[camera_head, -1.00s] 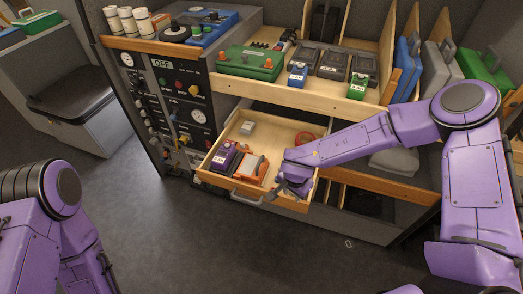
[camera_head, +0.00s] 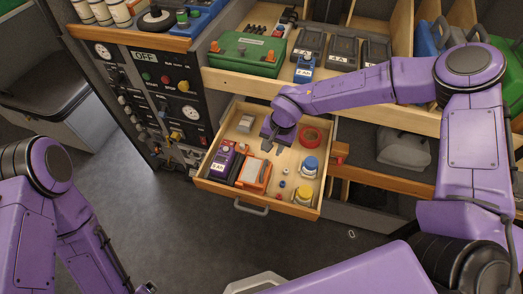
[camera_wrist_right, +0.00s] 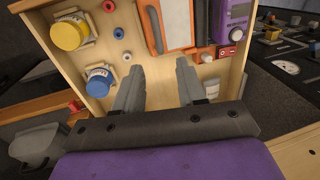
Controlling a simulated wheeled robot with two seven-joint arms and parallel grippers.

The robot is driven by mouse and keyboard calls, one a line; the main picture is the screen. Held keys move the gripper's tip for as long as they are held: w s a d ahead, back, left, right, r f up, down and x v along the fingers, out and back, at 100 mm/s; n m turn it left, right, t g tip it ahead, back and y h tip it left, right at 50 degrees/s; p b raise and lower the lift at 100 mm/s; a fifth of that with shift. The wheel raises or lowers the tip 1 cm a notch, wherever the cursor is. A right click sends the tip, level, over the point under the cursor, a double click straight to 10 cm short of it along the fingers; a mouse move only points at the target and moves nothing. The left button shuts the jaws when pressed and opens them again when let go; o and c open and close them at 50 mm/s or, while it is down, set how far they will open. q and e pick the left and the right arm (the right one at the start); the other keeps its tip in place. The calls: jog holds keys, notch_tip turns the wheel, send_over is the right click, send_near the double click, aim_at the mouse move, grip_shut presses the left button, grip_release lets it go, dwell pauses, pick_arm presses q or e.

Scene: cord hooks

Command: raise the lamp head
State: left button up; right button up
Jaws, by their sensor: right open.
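I cannot make out a lamp or lamp head in either view. My right gripper (camera_head: 276,138) is over the back middle of the open wooden drawer (camera_head: 210,181). In the right wrist view its two fingers (camera_wrist_right: 157,82) are apart with nothing between them. Beyond the fingertips lie an orange-framed device (camera_wrist_right: 165,25) and a purple device (camera_wrist_right: 233,22).
The drawer also holds a red ring (camera_head: 310,137), a blue-topped part (camera_head: 310,165) and a yellow-topped part (camera_head: 304,193). A control panel (camera_head: 150,95) stands left.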

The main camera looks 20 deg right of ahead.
aim_at(265, 166)
jog(key=f, duration=0.3)
jog(key=a+f+p, duration=0.1)
jog(key=f, duration=0.6)
jog(key=shift+w+a, duration=0.25)
jog(key=shift+a, duration=0.1)
jog(key=shift+r, duration=0.1)
grip_shut()
